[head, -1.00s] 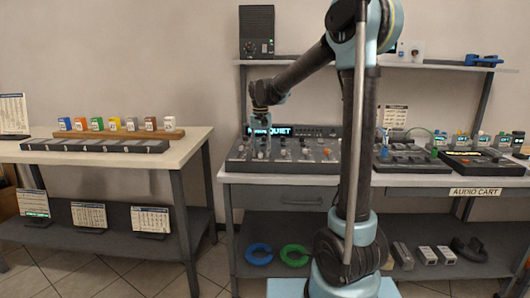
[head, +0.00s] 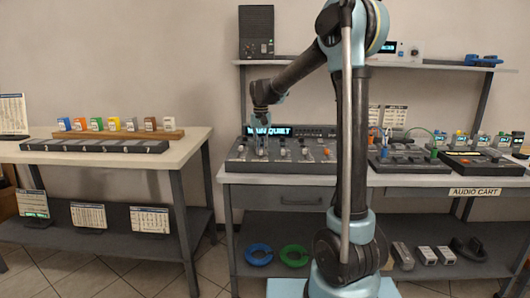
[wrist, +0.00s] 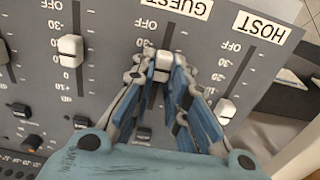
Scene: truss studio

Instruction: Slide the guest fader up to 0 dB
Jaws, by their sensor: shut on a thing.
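The guest fader's pale cap (wrist: 163,62) sits between the fingertips of my gripper (wrist: 164,68) in the wrist view, and the gripper is shut on it. The GUEST label (wrist: 178,6) appears upside down beyond the OFF end of its slot. The cap is on the +10 side of the -30 mark; its exact level is hard to read because the fingers cover the scale. In the head view my gripper (head: 262,150) reaches down onto the left part of the mixer (head: 315,167).
The host fader cap (wrist: 225,110) stands close beside my fingers, and another fader cap (wrist: 70,48) is on the other side. Dark buttons (wrist: 82,122) lie near the hand.

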